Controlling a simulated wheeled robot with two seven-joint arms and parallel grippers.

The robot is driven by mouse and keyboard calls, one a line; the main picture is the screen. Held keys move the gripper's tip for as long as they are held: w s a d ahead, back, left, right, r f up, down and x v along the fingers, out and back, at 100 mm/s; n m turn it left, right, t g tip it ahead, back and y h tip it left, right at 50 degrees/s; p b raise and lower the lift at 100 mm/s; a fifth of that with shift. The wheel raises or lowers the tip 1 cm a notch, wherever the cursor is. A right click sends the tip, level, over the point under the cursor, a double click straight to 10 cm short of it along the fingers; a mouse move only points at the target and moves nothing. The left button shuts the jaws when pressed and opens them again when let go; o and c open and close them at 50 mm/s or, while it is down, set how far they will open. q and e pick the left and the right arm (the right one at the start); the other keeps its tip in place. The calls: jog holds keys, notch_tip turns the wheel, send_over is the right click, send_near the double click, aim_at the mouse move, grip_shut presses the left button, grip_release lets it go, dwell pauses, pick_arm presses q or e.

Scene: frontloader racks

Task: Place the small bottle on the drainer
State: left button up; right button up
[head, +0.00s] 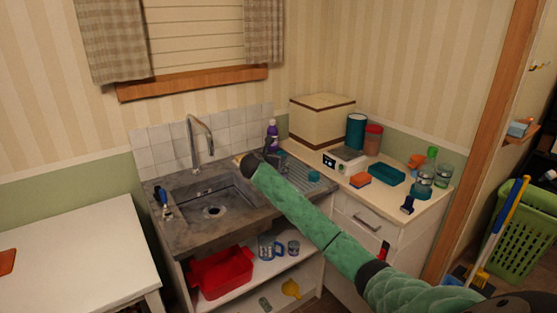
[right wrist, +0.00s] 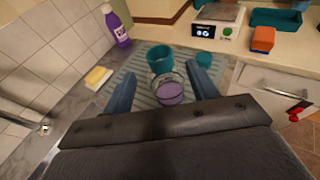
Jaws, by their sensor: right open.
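The ribbed drainer (right wrist: 140,92) beside the sink shows as striped grey-green; it also shows in the head view (head: 297,172). A small clear container with a teal top (right wrist: 160,58) and purple contents (right wrist: 170,90), probably the small bottle, lies between my right gripper's fingers in the wrist view. My right gripper (right wrist: 161,74) is open, one finger on each side of it; I cannot tell whether they touch it. In the head view my right gripper (head: 262,160) is over the drainer side of the sink, mostly hidden by its arm. My left gripper is not in view.
A purple bottle (right wrist: 116,25) and a yellow sponge (right wrist: 98,78) are near the tiled wall. A teal lid or cup (right wrist: 205,58) is on the drainer's right. A scale (right wrist: 217,24), orange sponge (right wrist: 263,39) and teal tray (head: 387,174) stand on the counter.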

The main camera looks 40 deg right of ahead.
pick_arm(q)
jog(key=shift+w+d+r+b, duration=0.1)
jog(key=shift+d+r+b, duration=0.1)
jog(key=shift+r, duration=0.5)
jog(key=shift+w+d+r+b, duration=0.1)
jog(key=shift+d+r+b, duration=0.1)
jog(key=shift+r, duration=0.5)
pick_arm(e)
jog(key=shift+v, duration=2.2)
